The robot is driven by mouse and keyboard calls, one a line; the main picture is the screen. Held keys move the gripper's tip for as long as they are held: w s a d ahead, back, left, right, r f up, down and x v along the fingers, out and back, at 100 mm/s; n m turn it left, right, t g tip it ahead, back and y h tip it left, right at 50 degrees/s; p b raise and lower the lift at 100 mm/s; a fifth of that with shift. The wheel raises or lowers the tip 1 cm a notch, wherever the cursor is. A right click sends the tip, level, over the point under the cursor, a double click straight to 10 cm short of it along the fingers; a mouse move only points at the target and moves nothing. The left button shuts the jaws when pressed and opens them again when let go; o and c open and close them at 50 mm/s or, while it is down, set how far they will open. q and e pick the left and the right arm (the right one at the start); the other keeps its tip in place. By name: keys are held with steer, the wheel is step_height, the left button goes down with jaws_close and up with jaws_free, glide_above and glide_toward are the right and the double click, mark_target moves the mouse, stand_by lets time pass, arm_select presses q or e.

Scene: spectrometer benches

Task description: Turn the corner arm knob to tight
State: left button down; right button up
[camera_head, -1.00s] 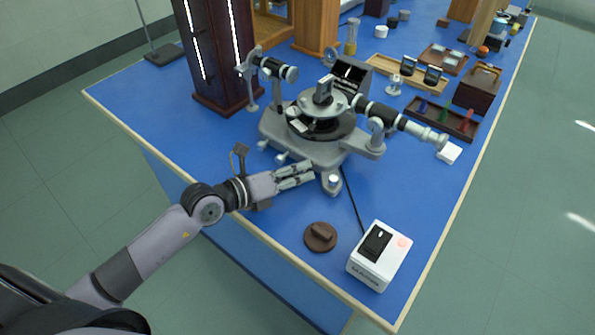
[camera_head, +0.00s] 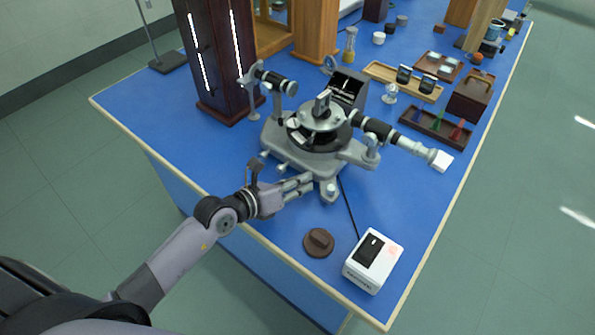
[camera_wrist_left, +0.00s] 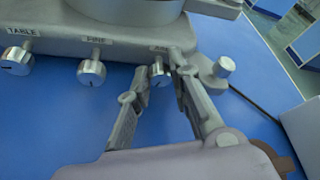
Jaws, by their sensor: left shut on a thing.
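The grey spectrometer (camera_head: 318,140) stands on the blue bench. In the left wrist view, its base edge carries several silver knobs, one under a TABLE label (camera_wrist_left: 16,60), one under a middle label that is hard to read (camera_wrist_left: 91,72), and the corner arm knob (camera_wrist_left: 158,74) at the right. My left gripper (camera_head: 309,186) reaches in from the left at the front corner of the base. In the wrist view its fingers (camera_wrist_left: 164,76) are shut on the corner arm knob, one finger on each side. The fingers partly hide the knob and its label. My right gripper is not in view.
A dark brown round piece (camera_head: 319,242) and a white box with a black panel (camera_head: 373,261) sit near the front edge, right of the gripper. A tall dark cabinet (camera_head: 222,60) stands behind left. A black cable runs from the spectrometer towards the white box.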

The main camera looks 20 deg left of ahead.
arm_select(q)
steer(key=m+p, duration=0.1)
steer(key=p, duration=0.1)
steer(key=m+y+p, duration=0.1)
steer(key=p, duration=0.1)
steer(key=shift+d+r+m+y, duration=0.15)
steer(key=shift+r+m+y, duration=0.15)
steer(key=shift+s+d+m+t+y+p, duration=0.1)
steer(key=shift+m+t+y+p, duration=0.5)
steer(key=shift+m+p, duration=0.45)
steer(key=shift+d+f+m+y+p, duration=0.1)
steer(key=shift+f+m+y+p, duration=0.05)
steer(key=shift+m+y+p, duration=0.9)
steer(key=shift+f+m+t+y+p, duration=0.15)
steer(key=shift+m+t+y+p, duration=0.2)
steer(key=shift+m+t+p, duration=0.45)
steer(key=shift+m, duration=0.3)
steer(key=c, duration=1.5)
jaws_free()
steer(key=shift+o, duration=0.2)
steer(key=shift+f, duration=0.1)
steer(key=shift+s, duration=0.1)
